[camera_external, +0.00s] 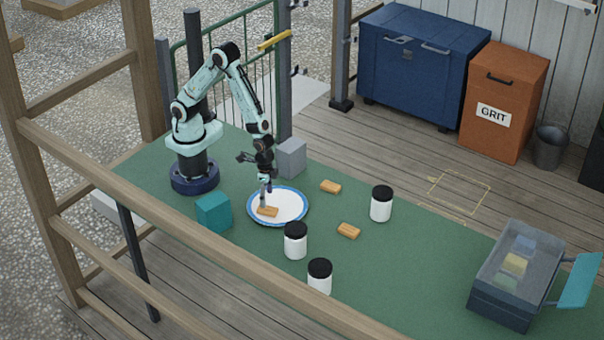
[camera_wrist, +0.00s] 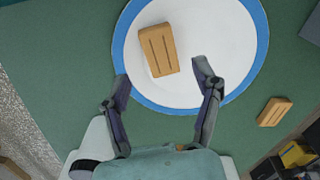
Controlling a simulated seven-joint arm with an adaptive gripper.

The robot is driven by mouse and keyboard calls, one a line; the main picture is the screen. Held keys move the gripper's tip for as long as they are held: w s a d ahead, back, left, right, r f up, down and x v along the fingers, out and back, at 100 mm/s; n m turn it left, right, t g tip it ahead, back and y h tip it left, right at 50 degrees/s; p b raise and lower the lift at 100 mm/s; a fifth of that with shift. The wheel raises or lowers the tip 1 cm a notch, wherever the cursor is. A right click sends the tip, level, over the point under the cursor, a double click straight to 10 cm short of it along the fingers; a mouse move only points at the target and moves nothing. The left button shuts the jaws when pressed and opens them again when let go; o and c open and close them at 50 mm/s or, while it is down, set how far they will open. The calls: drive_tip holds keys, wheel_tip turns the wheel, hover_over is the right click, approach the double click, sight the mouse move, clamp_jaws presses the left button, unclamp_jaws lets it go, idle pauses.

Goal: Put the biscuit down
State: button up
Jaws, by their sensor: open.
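A tan biscuit (camera_external: 267,211) lies flat on a white plate with a blue rim (camera_external: 292,218). In the wrist view the same biscuit (camera_wrist: 157,50) shows two dark grooves and rests on the plate's white middle (camera_wrist: 215,40). My gripper (camera_external: 266,189) is over the plate, close above the biscuit. In the wrist view its two fingers (camera_wrist: 160,80) are spread apart with nothing held between them. The biscuit appears just beyond the fingertips. Two other biscuits lie on the green table, one behind the plate (camera_external: 330,187) and one to its right (camera_external: 348,230).
A dark box with a clear top (camera_external: 515,272) is at the far right. Table between is clear.

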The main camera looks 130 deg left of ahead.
sight(267, 208)
wheel_tip(267, 208, up, 8)
drive_tip(key=s+r+m, duration=0.1)
drive_tip(key=s+r, duration=0.4)
drive_tip(key=s, duration=0.4)
drive_tip(key=s+r+m, duration=0.2)
drive_tip(key=s+r, duration=0.4)
drive_tip(key=s, duration=0.3)
drive_tip(key=shift+a+r+y, duration=0.15)
drive_tip(key=shift+a+y, duration=0.1)
drive_tip(key=shift+y, duration=0.15)
drive_tip(key=shift+o, duration=0.5)
drive_tip(key=shift+w, duration=0.1)
